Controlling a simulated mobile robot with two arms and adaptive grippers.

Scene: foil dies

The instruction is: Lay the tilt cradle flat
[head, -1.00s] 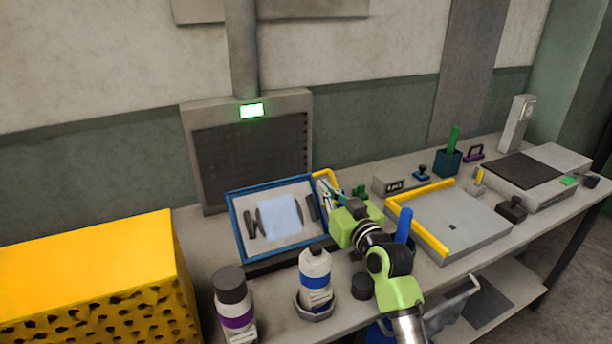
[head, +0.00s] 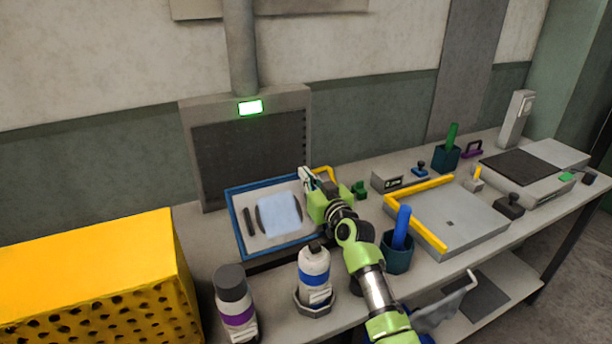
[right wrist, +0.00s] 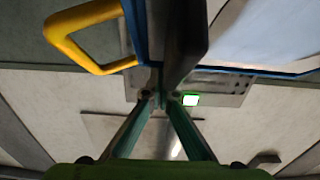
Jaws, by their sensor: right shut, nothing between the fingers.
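The tilt cradle (head: 238,228) is a blue-framed tray with a grey bed, in the middle of the head view. It looks sloped, but I cannot tell its exact angle. A light blue sheet (head: 279,214) and dark bars (head: 249,222) lie on it. Its yellow handle (head: 323,172) sticks out at the right side and shows large in the right wrist view (right wrist: 62,38). My right gripper (head: 306,177) is shut and empty at the cradle's right edge. In the right wrist view its fingertips (right wrist: 160,92) meet close to a dark bar and the blue frame; contact is unclear.
A white bottle (head: 314,272) and a purple-banded bottle (head: 234,302) stand in front of the cradle. A teal cup (head: 397,256) with a blue stick stands beside my right arm. A yellow box (head: 90,255) is at left, a yellow-edged plate (head: 462,235) at right.

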